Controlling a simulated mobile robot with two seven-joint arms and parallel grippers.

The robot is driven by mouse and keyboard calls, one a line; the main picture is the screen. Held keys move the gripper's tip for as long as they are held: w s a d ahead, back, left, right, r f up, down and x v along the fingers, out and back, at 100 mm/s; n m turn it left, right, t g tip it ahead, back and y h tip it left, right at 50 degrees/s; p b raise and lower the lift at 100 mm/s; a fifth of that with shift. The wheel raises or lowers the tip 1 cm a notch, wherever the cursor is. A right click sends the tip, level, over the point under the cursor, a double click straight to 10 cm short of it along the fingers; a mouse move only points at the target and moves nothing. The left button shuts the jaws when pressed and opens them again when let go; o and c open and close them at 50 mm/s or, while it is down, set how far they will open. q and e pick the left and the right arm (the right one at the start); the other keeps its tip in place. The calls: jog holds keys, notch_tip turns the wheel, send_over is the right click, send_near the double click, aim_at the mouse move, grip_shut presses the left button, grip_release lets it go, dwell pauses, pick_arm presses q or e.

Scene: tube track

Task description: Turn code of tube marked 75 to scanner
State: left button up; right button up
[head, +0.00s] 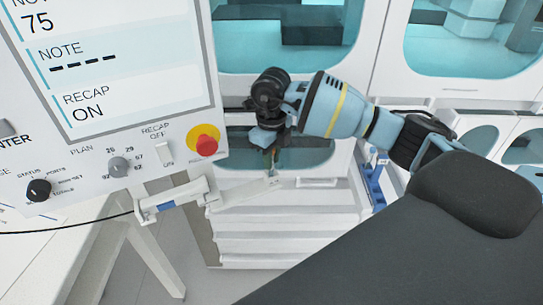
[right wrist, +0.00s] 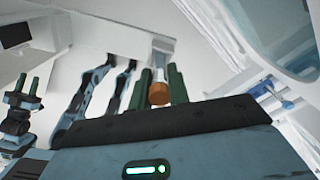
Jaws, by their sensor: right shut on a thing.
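My right gripper (head: 270,154) hangs in front of the white cabinets in the head view. In the right wrist view its green fingers (right wrist: 158,88) are shut on a tube (right wrist: 158,72) with an orange cap (right wrist: 158,94). The tube's code and number are not readable. Another gripper, apparently my left one (right wrist: 29,87), shows at the left of that view, with its two green fingers apart and nothing visible between them. I cannot tell for sure which part is the scanner; a white bracket with a blue patch (head: 165,206) sits below the panel, left of my right gripper.
A control panel (head: 118,165) with knobs and a red button (head: 204,142) stands at the left. Its screen (head: 105,60) reads 75, NOTE with dashes, and RECAP ON. A blue rack-like part (head: 373,182) is at the right. A dark cable runs to the bracket.

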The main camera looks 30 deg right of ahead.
jog(key=shift+f, duration=0.25)
dwell(0.4)
jog(key=o, duration=0.8)
